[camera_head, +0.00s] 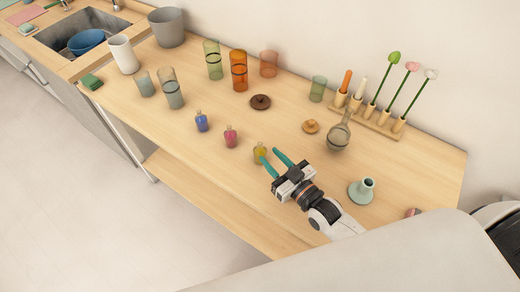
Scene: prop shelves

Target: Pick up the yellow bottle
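The yellow bottle (260,152) is small and stands upright on the wooden table near its front edge. My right gripper (270,154) is open, with two teal fingers pointing at the bottle. The left finger is beside the bottle and overlaps its lower part in the picture; I cannot tell whether they touch. The other finger lies to the right of the bottle. My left gripper is not in view.
A red bottle (230,137) and a blue bottle (201,122) stand to the left. Several glasses stand at the back.

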